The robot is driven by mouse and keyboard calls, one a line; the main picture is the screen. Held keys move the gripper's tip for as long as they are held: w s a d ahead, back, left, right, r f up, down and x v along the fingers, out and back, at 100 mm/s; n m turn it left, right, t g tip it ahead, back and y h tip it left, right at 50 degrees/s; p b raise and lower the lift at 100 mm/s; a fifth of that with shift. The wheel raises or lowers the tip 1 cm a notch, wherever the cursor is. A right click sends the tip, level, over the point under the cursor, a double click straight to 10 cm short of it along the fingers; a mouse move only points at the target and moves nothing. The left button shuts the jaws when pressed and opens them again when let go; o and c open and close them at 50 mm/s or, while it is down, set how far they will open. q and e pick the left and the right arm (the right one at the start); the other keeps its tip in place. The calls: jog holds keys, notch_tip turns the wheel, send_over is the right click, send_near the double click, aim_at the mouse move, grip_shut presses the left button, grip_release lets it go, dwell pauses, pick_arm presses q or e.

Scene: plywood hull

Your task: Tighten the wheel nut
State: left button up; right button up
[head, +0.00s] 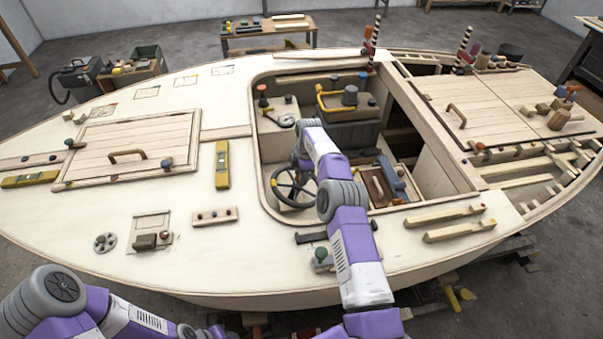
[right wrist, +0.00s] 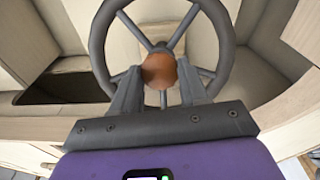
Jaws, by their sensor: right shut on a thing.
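The dark steering wheel (head: 283,191) is in the cockpit opening of the plywood hull, partly covered by my right arm in the head view. In the right wrist view its rim (right wrist: 97,45) and spokes fill the upper middle. The wheel nut (right wrist: 159,70) is a rounded orange-brown knob at the hub. My right gripper (right wrist: 160,88) has a finger on each side of the nut and is shut on it. The nut cannot be made out in the head view. Of my left arm only links show at the lower left; its gripper is out of view.
A yellow-handled box (head: 340,100) and a blue tool (head: 391,178) lie inside the cockpit. On the deck are a yellow level (head: 222,165) and a hatch handle (head: 127,156).

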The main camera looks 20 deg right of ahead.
jog(key=shift+m, duration=0.5)
jog(key=o, duration=1.1)
jog(key=shift+c, duration=0.2)
jog(key=r, duration=0.2)
jog(key=r+p, duration=0.1)
jog(key=r, duration=0.2)
jog(key=d+r+p, duration=0.1)
jog(key=r, duration=0.1)
jog(key=shift+s+r, duration=0.15)
jog(key=shift+r, duration=0.15)
